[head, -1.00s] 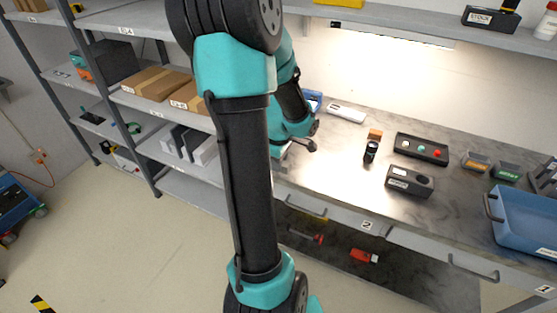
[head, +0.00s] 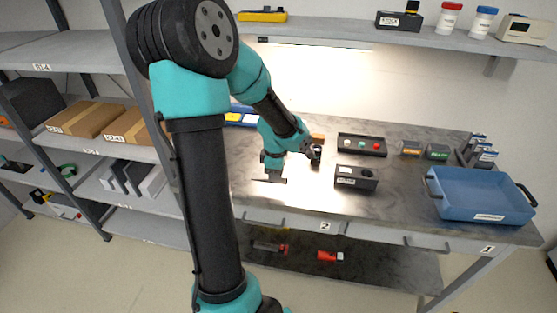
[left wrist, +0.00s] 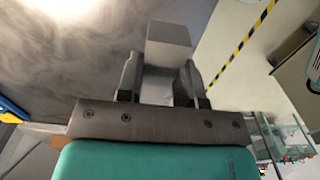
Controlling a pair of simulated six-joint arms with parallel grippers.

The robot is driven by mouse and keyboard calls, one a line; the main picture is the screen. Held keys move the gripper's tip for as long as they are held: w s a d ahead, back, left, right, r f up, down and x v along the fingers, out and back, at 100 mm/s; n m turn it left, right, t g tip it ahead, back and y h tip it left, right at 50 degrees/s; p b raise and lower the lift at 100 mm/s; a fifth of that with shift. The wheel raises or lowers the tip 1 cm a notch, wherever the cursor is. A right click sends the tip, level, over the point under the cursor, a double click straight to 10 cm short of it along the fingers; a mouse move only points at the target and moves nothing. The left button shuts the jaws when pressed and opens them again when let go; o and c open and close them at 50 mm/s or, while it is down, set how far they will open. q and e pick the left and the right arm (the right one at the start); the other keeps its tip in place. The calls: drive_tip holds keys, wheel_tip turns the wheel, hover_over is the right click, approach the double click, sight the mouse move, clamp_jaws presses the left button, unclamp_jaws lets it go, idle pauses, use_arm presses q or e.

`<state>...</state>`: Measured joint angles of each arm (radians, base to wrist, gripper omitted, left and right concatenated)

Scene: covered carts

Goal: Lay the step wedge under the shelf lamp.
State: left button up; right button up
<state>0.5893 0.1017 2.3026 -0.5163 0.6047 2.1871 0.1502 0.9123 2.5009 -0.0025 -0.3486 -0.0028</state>
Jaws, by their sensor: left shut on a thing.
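My left gripper (head: 269,180) is low over the front part of the bench (head: 300,197), left of the black box with a round hole. In the left wrist view its two fingers (left wrist: 158,85) are shut on a pale grey block, the step wedge (left wrist: 168,42), which sticks out past the fingertips. The wedge cannot be made out in the head view. The shelf lamp (head: 315,43) is a lit strip under the upper shelf; it brightens the wall and the bench behind my gripper. My right gripper is not in view.
The black box (head: 356,178), a button box (head: 362,145) and a blue tray (head: 480,195) stand on the bench to the right. Small orange (head: 411,148) and green (head: 437,151) boxes are behind. A shelf rack (head: 100,148) stands at left. The bench's front is clear near my gripper.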

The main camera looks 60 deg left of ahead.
sight(286, 175)
use_arm(q)
drive_tip(key=shift+w+d+r, duration=0.1)
drive_tip(key=shift+w+d, duration=0.35)
drive_tip(key=shift+w, duration=0.2)
drive_tip(key=shift+w+d, duration=0.4)
drive_tip(key=shift+w, duration=0.25)
drive_tip(key=w+a, duration=0.2)
drive_tip(key=a, duration=0.2)
drive_tip(key=w+a+f, duration=0.1)
drive_tip(key=w+a, duration=0.2)
drive_tip(key=a, duration=0.1)
drive_tip(key=w+a, duration=0.3)
drive_tip(key=a, duration=0.1)
drive_tip(key=shift+a+f, duration=0.2)
drive_tip(key=shift+a, duration=0.2)
drive_tip(key=shift+w+a, duration=0.15)
drive_tip(key=shift+w+a+f, duration=0.15)
drive_tip(key=shift+a+f, duration=0.05)
drive_tip(key=shift+f, duration=1.6)
drive_tip(key=shift+f, duration=0.15)
